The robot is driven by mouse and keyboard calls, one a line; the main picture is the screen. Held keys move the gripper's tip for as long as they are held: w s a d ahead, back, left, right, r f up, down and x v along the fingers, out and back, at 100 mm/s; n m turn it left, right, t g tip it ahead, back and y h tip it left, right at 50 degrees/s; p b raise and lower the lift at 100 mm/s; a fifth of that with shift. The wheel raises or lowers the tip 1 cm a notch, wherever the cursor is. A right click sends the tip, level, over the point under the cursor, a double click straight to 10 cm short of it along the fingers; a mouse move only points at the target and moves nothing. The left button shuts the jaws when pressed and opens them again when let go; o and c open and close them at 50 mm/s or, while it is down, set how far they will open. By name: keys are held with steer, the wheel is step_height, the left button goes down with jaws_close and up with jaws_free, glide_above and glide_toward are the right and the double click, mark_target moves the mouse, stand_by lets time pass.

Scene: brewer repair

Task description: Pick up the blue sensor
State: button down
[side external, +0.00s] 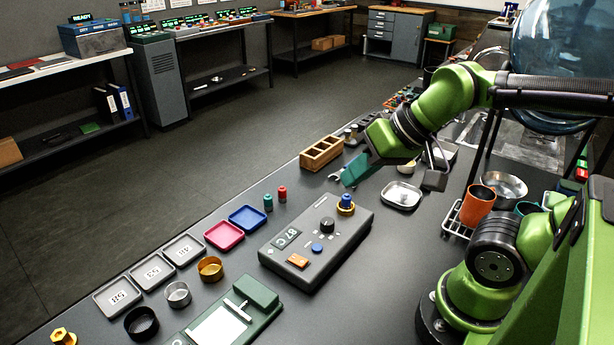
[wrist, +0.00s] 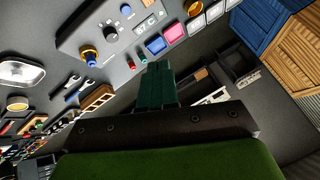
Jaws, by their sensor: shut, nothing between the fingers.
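The blue sensor (side external: 347,200) appears to be the small blue piece standing upright in a gold ring at the far right corner of the grey control box (side external: 318,280). In the wrist view the blue sensor (wrist: 91,59) shows at upper left, still seated in the ring. My gripper (side external: 350,183) has green fingers and hangs above the bench, beyond the box and apart from the sensor. In the wrist view my gripper (wrist: 158,66) has its fingers together and empty, with the sensor to their left.
A small teal cylinder (side external: 268,202) and a red one (side external: 282,193) stand behind the box. Pink (side external: 211,244) and blue (side external: 260,228) trays lie beyond its left side. A wooden block (side external: 308,162), a metal dish (side external: 415,205) and an orange cup (side external: 478,203) are around the arm.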

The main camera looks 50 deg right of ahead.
steer(key=c, duration=0.8)
jaws_free()
steer(key=n+g+h, duration=0.2)
steer(key=g, duration=0.5)
glide_above(347, 197)
steer(key=f, duration=0.8)
steer(key=w+f, duration=0.1)
steer(key=f, duration=0.4)
steer(key=shift+d+f, duration=0.1)
steer(key=shift+s+f, duration=0.25)
steer(key=shift+f, duration=1.1)
steer(key=shift+s+f, duration=0.2)
steer(key=shift+f, duration=1.1)
